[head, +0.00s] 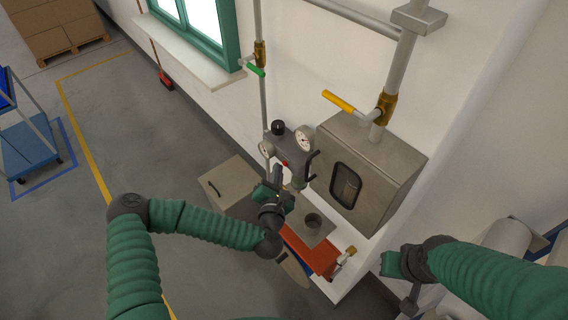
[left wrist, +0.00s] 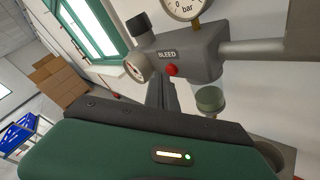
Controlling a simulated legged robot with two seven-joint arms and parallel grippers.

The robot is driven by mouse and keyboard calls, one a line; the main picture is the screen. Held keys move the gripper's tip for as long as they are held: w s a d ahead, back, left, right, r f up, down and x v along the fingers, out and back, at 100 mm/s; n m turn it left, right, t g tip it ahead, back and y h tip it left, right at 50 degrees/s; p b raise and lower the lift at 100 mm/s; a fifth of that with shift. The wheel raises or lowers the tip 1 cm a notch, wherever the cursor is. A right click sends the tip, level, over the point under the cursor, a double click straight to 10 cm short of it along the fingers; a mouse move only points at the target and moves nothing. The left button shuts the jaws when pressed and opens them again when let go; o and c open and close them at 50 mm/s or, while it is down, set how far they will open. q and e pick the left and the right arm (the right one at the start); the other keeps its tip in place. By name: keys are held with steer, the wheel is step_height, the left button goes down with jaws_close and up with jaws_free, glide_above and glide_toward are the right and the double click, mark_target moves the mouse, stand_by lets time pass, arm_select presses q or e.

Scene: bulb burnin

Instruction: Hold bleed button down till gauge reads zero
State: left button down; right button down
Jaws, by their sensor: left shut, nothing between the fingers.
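The red bleed button (left wrist: 173,70) sits on the front of a grey valve block (left wrist: 195,50) under a BLEED label; it also shows in the head view (head: 285,163). A large gauge (head: 304,139) marked "bar" stands on top of the block, cut off in the left wrist view (left wrist: 186,8); its reading is unclear. A smaller gauge (head: 266,149) is on the block's left side. My left gripper (head: 277,172) is shut and empty, its fingertips just below the button; contact cannot be told. My right gripper (head: 390,266) is at lower right, away from the block.
A steel cabinet (head: 370,170) with a small window stands right of the block, beneath a yellow-handled valve (head: 340,102). A green-handled valve (head: 256,70) is above left. A red tray (head: 310,253) and a grey cup (head: 312,222) lie below the block. Open floor is left.

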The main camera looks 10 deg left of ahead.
arm_select(q)
steer(key=shift+w+d, duration=0.25)
steer(key=shift+w, duration=0.05)
stand_by(1.9)
steer(key=shift+s+a, duration=0.1)
stand_by(3.1)
steer(key=shift+s+a, duration=0.4)
steer(key=shift+s, duration=0.15)
steer(key=shift+s+a, duration=0.1)
steer(key=s+a, duration=0.1)
steer(key=s, duration=0.1)
steer(key=s+a, duration=0.1)
steer(key=a, duration=0.1)
steer(key=shift+s, duration=0.4)
steer(key=shift+d, duration=0.1)
